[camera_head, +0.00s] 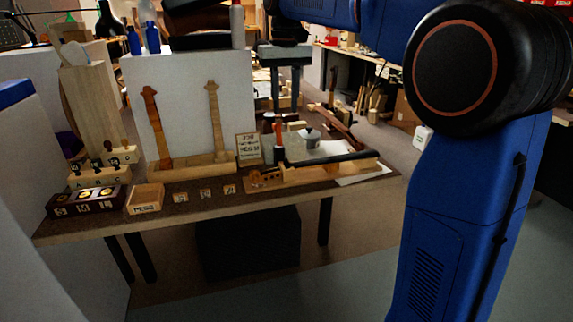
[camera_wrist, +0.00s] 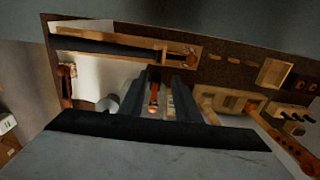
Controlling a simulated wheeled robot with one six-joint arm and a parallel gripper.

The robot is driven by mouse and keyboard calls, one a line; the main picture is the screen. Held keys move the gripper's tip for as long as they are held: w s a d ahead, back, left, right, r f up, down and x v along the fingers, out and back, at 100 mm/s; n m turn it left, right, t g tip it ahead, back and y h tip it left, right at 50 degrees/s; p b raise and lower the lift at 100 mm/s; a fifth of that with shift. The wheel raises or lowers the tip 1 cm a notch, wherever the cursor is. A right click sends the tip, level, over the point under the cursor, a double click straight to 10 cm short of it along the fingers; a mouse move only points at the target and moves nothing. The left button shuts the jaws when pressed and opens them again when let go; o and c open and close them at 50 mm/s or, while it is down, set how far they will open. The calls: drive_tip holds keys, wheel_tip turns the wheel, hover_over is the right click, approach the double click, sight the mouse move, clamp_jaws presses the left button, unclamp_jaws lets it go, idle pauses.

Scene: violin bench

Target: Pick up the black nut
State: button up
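I cannot pick out the black nut for certain in either view. Three small cards or tags (camera_head: 205,194) lie along the front of the bench, with details too small to read. My gripper (camera_head: 286,106) points down over the back right part of the bench in the head view. In the wrist view my gripper (camera_wrist: 163,84) shows two grey fingers apart, with nothing visibly held. An orange-handled tool (camera_wrist: 154,96) shows through the gap between them, beyond the fingers; it also stands on the bench in the head view (camera_head: 279,134).
The bench (camera_head: 110,225) carries a small wooden box (camera_head: 146,198), an S-M-L box (camera_head: 88,202), a peg rack (camera_head: 98,176), two upright violin necks (camera_head: 213,125), a sign (camera_head: 248,148) and a long black bar (camera_head: 335,159).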

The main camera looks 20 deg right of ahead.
hover_over(286, 159)
drive_tip(key=f, duration=1)
drive_tip(key=shift+s+a+f, duration=0.1)
drive_tip(key=shift+s+f, duration=0.1)
drive_tip(key=shift+f, duration=0.15)
drive_tip(key=shift+w+f, duration=0.15)
drive_tip(key=shift+f, duration=2.65)
clamp_jaws()
